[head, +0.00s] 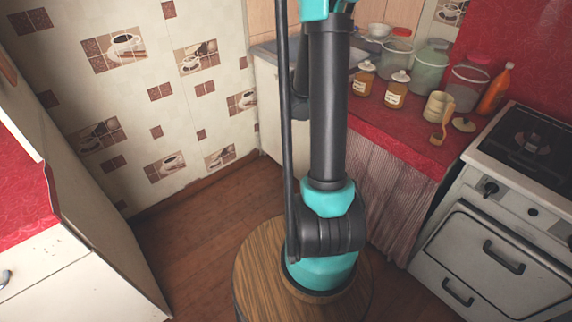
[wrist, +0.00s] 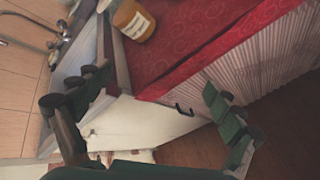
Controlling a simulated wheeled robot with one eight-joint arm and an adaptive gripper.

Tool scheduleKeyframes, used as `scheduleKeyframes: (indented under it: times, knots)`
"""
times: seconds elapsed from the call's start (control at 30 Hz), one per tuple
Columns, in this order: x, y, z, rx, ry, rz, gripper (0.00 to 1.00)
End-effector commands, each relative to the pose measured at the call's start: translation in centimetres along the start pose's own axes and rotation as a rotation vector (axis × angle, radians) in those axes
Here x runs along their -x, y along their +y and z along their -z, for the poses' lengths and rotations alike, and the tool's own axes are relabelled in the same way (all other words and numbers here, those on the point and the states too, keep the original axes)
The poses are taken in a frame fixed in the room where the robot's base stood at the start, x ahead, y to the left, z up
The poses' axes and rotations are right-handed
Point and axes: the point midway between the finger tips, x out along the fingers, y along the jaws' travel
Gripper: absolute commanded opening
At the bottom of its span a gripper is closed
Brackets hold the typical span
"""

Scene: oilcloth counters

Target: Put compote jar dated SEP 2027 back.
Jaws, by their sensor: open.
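Two small amber jars with white lids and pale labels stand on the red oilcloth counter. One jar (head: 364,82) is at the back left, and the other jar (head: 396,92) is nearer the front edge. The dates on their labels are too small to read. In the wrist view, one amber jar (wrist: 134,20) with a white label shows at the top edge, partly cut off. I cannot tell which of the two it is. My gripper (wrist: 155,82) is open and empty, its green-black fingers wide apart, and the jar is beyond them. The head view does not show my gripper.
A stove (head: 510,195) stands to the right. A sink tap (wrist: 45,45) shows in the wrist view.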

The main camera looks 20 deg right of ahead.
Motion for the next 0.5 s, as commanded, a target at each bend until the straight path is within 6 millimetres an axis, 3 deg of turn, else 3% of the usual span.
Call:
scheduleKeyframes:
  times: [0.03, 0.27, 0.5]
  knots:
    - [2.0, -1.1, 0.1, -0.078, 0.041, 0.032, 0.93]
    - [10.0, -7.1, 1.2, -0.457, 0.203, 0.237, 0.93]
    - [18.7, -14.7, 2.6, -0.810, 0.317, 0.515, 0.93]
